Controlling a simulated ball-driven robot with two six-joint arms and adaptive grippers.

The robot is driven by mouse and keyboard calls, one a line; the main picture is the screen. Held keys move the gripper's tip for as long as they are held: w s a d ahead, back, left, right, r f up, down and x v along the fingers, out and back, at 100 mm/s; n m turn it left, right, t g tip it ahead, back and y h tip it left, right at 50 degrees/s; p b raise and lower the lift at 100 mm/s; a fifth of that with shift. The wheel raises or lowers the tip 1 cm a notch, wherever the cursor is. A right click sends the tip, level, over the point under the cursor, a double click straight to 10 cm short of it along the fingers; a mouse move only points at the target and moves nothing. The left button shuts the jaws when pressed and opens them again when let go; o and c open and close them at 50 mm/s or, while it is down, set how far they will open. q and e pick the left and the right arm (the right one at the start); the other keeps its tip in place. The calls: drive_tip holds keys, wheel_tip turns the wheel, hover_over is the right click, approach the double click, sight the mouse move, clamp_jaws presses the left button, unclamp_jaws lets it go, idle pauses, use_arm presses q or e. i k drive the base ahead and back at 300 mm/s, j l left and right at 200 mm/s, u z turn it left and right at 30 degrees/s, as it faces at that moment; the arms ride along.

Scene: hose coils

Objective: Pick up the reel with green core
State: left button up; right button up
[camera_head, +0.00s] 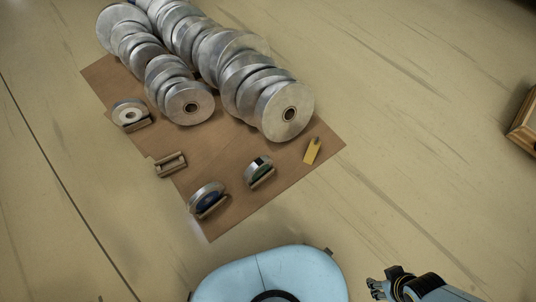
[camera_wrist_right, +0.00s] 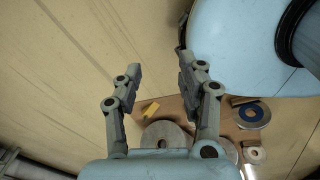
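The reel with green core (camera_head: 251,166) is a small grey reel standing in a wooden cradle near the front edge of the brown mat (camera_head: 240,218) in the head view. I cannot make it out in the wrist view, where a finger may hide it. My right gripper (camera_head: 375,288) is at the bottom right of the head view, well away from the reel. The right wrist view shows its two fingers (camera_wrist_right: 158,68) spread apart with nothing between them. My left gripper is not in view.
A blue-core reel (camera_head: 205,193), a white-core reel (camera_head: 130,112), an empty cradle (camera_head: 170,165) and a yellow piece (camera_head: 312,150) surround it. Rows of large grey reels (camera_head: 285,110) stand behind. A wooden-edged box (camera_head: 524,125) is at far right. The floor between is clear.

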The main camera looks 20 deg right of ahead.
sight(257, 169)
drive_tip(key=k+l+z, duration=0.2)
drive_tip(key=u, duration=3.95)
drive_tip(key=z, duration=3.75)
drive_tip(key=i+z, duration=0.2)
drive_tip(key=i+j+z, duration=0.1)
drive_tip(key=j, duration=0.25)
drive_tip(key=i+j+z, duration=0.1)
drive_tip(key=j, duration=0.2)
drive_tip(key=i+j, duration=0.15)
drive_tip(key=j, duration=0.2)
drive_tip(key=z, duration=0.05)
